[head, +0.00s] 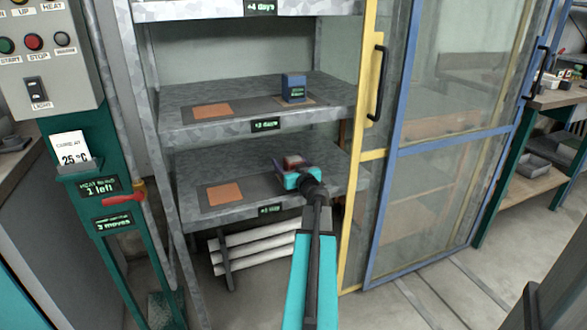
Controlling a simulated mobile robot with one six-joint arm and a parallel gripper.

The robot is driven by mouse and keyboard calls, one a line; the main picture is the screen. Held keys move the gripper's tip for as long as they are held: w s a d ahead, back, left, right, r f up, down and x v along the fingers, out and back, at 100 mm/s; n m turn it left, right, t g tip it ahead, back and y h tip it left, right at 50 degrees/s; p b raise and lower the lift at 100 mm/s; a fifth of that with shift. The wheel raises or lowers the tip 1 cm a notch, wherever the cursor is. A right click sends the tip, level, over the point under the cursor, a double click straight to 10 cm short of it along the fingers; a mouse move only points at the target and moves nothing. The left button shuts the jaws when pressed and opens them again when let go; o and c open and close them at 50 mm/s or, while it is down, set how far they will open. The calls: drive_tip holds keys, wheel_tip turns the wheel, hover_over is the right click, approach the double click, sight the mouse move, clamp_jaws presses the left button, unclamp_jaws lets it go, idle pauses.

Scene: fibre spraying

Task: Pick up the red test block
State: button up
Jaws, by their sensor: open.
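The red test block (294,160) is on the lower visible shelf (255,208) of the metal rack, toward its right side. I cannot tell from this view whether the fingers touch the block.
A dark blue block (293,88) stands on the shelf above (255,98). Orange-brown squares (224,194) mark both shelves on the left. A yellow-framed door edge (366,155) is close on the right.

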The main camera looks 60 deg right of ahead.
sight(292, 161)
drive_tip(key=shift+s+d, duration=0.15)
drive_tip(key=c, duration=1.6)
drive_tip(key=shift+o, duration=0.2)
drive_tip(key=shift+r, duration=0.2)
drive_tip(key=shift+r, duration=0.65)
wheel_tip(292, 161, up, 2)
drive_tip(key=shift+r+p, duration=0.1)
drive_tip(key=shift+p, duration=0.4)
drive_tip(key=s+a, duration=0.1)
drive_tip(key=a, duration=0.1)
drive_tip(key=s+a, duration=0.3)
drive_tip(key=a, duration=0.1)
drive_tip(key=shift+s+r, duration=0.2)
drive_tip(key=shift+s, duration=0.2)
drive_tip(key=shift+s+a+r, duration=0.15)
drive_tip(key=shift+s+a, duration=0.05)
drive_tip(key=shift+a, duration=0.05)
drive_tip(key=shift+p, duration=1.05)
